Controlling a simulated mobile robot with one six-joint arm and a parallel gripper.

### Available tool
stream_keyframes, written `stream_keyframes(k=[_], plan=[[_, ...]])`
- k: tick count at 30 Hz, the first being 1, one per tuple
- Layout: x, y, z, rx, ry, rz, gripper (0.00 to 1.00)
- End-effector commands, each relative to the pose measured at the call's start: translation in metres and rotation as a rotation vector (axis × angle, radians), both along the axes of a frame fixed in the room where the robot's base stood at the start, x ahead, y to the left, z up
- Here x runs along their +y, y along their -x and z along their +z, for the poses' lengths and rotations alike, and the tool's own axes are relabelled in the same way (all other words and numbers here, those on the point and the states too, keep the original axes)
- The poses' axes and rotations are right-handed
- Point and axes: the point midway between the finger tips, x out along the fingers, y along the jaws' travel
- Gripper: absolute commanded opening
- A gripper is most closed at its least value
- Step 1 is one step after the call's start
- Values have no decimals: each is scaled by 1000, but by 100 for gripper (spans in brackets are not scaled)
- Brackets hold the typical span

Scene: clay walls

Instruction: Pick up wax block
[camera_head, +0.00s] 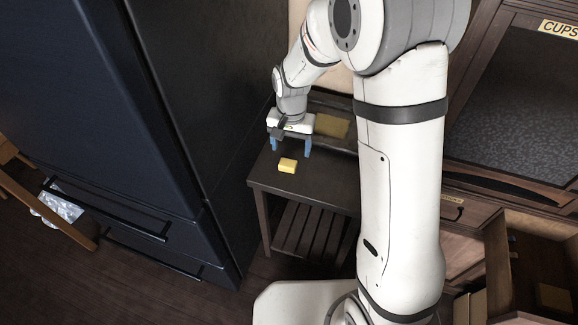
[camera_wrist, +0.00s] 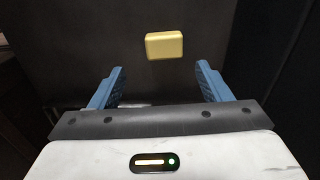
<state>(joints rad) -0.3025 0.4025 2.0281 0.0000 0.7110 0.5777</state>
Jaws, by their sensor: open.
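The wax block is a small yellow block (camera_head: 287,165) lying on the dark side table (camera_head: 318,184), near the table's front left part. In the wrist view the yellow block (camera_wrist: 164,45) lies beyond the fingertips, roughly centred between them. My gripper (camera_head: 291,146) is above the table with its blue fingers pointing down. In the wrist view my gripper (camera_wrist: 160,68) is open, with nothing between its fingers. The block is apart from both fingers and fully visible in both views.
A tray-like thing with a yellowish panel (camera_head: 331,125) is at the back of the table. A tall dark fridge-like cabinet (camera_head: 190,110) stands close on the left. An open drawer (camera_head: 525,270) is at the lower right. The tabletop around the block is clear.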

Motion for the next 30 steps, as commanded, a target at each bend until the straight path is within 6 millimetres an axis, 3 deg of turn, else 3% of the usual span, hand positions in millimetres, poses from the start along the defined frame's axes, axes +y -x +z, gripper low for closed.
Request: stream_keyframes(k=[12,20,30], plan=[[7,2,-52,2,0,0,71],[7,2,-54,0,0,0,71],[6,2,-54,0,0,-1,43]])
